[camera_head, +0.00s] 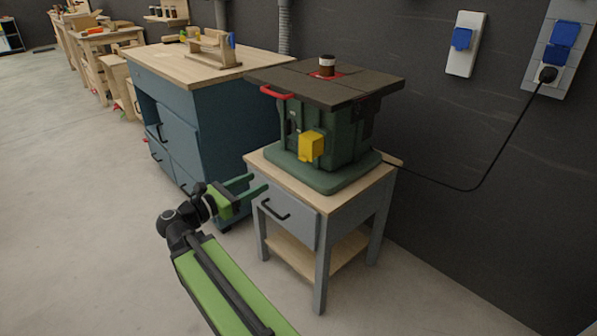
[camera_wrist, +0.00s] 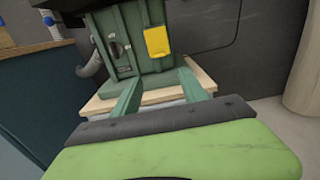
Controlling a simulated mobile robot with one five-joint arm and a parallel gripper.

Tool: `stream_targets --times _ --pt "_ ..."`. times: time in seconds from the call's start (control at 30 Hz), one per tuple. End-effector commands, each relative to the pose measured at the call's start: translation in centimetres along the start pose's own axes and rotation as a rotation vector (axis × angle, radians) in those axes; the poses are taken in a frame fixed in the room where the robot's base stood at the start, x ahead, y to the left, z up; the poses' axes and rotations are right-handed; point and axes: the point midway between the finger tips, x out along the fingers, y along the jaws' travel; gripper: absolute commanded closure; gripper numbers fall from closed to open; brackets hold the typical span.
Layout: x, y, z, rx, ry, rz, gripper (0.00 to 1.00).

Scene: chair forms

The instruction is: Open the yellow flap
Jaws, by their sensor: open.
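The yellow flap (camera_head: 311,146) is a small yellow cover on the front of a dark green machine (camera_head: 330,165) with a dark flat top. The machine stands on a small wooden-topped table. The flap hangs against the machine's front face. It also shows in the wrist view (camera_wrist: 157,41), beyond my fingers and a little right of centre. My gripper (camera_head: 252,187) has green fingers spread apart with nothing between them. In the head view it is left of and lower than the flap, near the table's left edge, and it is not touching the flap.
The small table (camera_head: 322,203) has a grey drawer and a lower shelf. A blue-grey workbench (camera_head: 205,120) with a wooden top stands close behind it. A red handle (camera_head: 277,92) juts from the machine's top. A black cable (camera_head: 477,188) runs to the wall socket. The floor at left is clear.

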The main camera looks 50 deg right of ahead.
Motion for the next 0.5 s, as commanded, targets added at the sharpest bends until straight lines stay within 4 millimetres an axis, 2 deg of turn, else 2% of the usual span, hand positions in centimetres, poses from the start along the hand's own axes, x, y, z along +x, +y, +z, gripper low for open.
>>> stream_targets --times 0.17,0.5 --pt "2.4 -0.1 0.1 0.002 0.002 -0.004 0.49" --pt "11.0 0.0 0.0 0.003 0.003 -0.005 0.49"
